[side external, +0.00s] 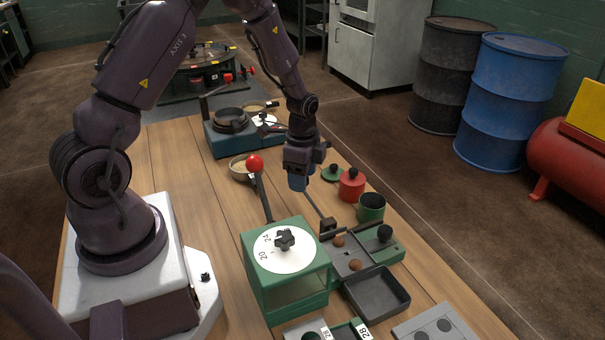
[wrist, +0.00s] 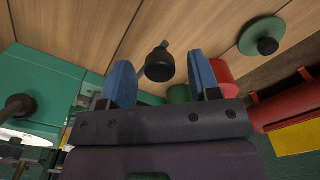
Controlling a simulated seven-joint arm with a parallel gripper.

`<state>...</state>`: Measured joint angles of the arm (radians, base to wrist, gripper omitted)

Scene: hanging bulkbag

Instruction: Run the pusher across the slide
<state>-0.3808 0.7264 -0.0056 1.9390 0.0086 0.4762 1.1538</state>
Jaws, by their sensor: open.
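The slide (side external: 350,262) is a low grey tray on the table beside the green machine, with brown balls (side external: 339,240) in it. A thin grey rod with a dark block (side external: 327,225) at its lower end stands at the slide's far left end; it looks like the pusher. My gripper (side external: 298,184) has blue fingers and hangs above the table near the rod's upper end. In the wrist view, my gripper (wrist: 161,78) is open, and a black knob (wrist: 160,66) on a short rod shows between the fingers. I cannot tell whether they touch it.
A green machine (side external: 285,290) with a white dial and red-ball lever (side external: 255,163) stands left of the slide. A red canister (side external: 351,188), green can (side external: 371,207) and green lid (side external: 331,173) stand behind it. A dark tray (side external: 377,290) lies in front.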

